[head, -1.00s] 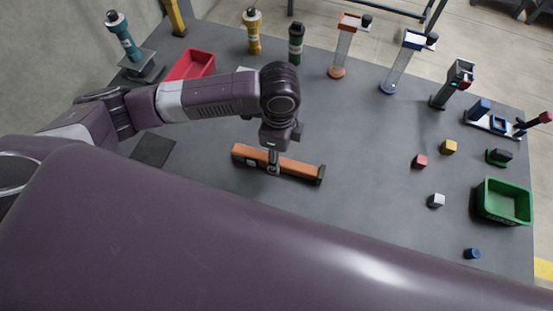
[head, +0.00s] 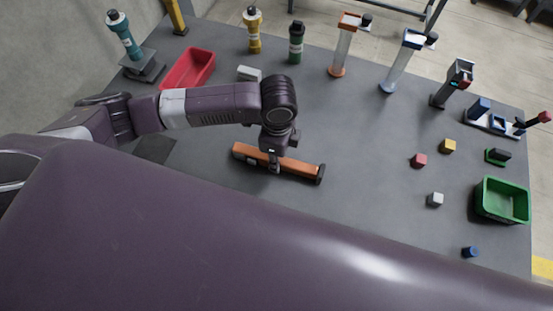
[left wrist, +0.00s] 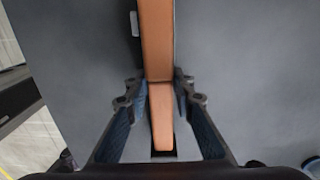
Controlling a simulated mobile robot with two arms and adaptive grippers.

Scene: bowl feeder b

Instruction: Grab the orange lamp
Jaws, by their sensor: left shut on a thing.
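In the left wrist view the lamp (left wrist: 157,40) runs up between the two dark fingers of my left gripper (left wrist: 161,88), one finger on each side. The gripper hides a small part of the bar. My right gripper is not in view.
A red bin (head: 188,68) and a whitish block (head: 249,73) lie behind my left arm. Bottles and dispensers stand along the far edge. Small cubes and a green bin (head: 503,200) are at the right. The table right of the lamp is clear.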

